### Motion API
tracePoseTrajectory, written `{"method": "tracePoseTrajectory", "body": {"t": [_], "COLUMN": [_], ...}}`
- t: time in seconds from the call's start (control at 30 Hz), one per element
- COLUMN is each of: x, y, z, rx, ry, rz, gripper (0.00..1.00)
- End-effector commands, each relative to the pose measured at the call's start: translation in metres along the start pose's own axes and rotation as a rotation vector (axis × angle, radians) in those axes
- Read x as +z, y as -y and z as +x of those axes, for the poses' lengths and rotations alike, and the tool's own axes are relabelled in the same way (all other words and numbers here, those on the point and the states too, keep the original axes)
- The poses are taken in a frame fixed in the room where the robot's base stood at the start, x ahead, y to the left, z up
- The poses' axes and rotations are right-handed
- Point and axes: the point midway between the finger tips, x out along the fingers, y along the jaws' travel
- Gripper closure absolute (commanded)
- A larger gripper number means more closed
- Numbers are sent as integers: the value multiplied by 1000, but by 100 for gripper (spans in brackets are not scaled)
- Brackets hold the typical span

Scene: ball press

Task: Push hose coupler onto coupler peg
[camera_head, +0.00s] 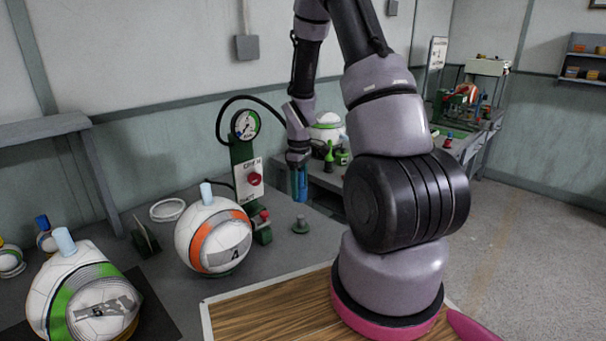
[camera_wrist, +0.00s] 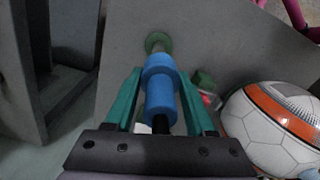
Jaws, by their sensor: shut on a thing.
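My gripper (camera_head: 299,186) is shut on the blue hose coupler (camera_wrist: 160,84). In the wrist view the coupler lies between the two green fingers, with a dark hose end behind it. The coupler peg (camera_head: 300,227) is a short grey-green post on a round base on the grey bench. In the head view the coupler hangs above the peg with a gap. In the wrist view the peg (camera_wrist: 157,42) lies just beyond the coupler's front end, nearly in line; its upper part is partly hidden by the coupler.
A pump stand with a gauge (camera_head: 245,124) and a red knob (camera_head: 254,179) stands behind; a black hose (camera_head: 235,99) arcs from it towards my arm. An orange-striped ball (camera_head: 214,240) sits left of the peg, a green-striped ball (camera_head: 62,298) further left. Bench around the peg is clear.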

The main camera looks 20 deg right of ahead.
Motion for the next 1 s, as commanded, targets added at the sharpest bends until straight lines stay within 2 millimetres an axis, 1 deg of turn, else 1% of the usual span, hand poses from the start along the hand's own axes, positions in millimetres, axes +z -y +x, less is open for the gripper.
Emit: {"method": "tracePoseTrajectory", "body": {"t": [0.47, 0.57, 1.0], "x": [0, 0, 0], "y": [1, 1, 1], "z": [4, 11, 50], "rx": [1, 1, 0], "ry": [1, 1, 1], "rz": [-5, -5, -4], "gripper": [100, 100, 100]}}
